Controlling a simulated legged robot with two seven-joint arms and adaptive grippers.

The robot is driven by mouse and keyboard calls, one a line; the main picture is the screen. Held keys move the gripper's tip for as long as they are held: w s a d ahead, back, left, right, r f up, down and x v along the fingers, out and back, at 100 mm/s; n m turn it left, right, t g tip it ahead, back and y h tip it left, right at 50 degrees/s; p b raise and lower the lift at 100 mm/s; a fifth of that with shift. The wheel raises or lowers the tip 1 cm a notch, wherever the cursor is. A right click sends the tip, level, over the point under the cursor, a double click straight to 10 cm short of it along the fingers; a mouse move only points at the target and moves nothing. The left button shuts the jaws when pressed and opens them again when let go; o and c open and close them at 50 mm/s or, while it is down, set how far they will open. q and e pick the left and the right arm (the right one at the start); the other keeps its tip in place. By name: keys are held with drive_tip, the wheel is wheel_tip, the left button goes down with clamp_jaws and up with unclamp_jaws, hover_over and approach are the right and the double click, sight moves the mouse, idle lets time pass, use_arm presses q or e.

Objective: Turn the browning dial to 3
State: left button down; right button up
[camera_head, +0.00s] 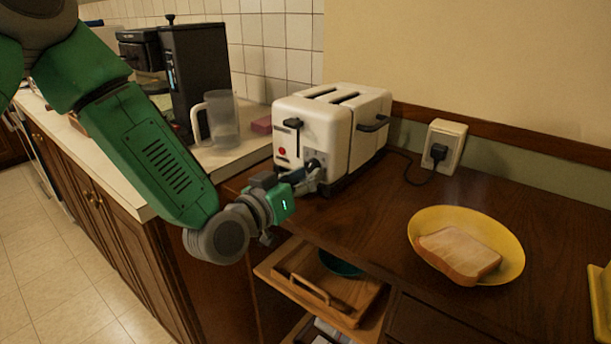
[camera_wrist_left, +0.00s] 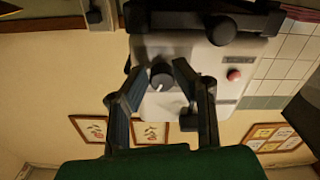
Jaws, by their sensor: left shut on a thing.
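The white toaster (camera_head: 312,122) stands on the brown wooden counter, with a black lever and a red button on its front. Its dark browning dial (camera_wrist_left: 161,74) shows in the left wrist view, with a white pointer mark on its edge. The numbers around the dial are too small to read. My left gripper (camera_head: 311,174) is at the toaster's front, low and right of the red button. In the left wrist view its two fingers stand on either side of the dial, shut on it. In the head view the gripper partly hides the dial. My right gripper is out of view.
A yellow plate (camera_head: 514,262) with a bread slice (camera_head: 456,257) lies to the right. The toaster's cord runs to a wall outlet (camera_head: 444,147). A clear jug (camera_head: 222,118) and a black coffee maker (camera_head: 196,72) stand left.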

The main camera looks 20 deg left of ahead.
use_arm(q)
drive_tip(key=n, duration=0.4)
drive_tip(key=shift+r+n, duration=0.15)
drive_tip(key=shift+n, duration=0.25)
idle(0.4)
drive_tip(key=c, duration=1.3)
unclamp_jaws()
drive_tip(key=v, duration=0.7)
drive_tip(key=shift+s+a, duration=0.1)
drive_tip(key=shift+s, duration=0.05)
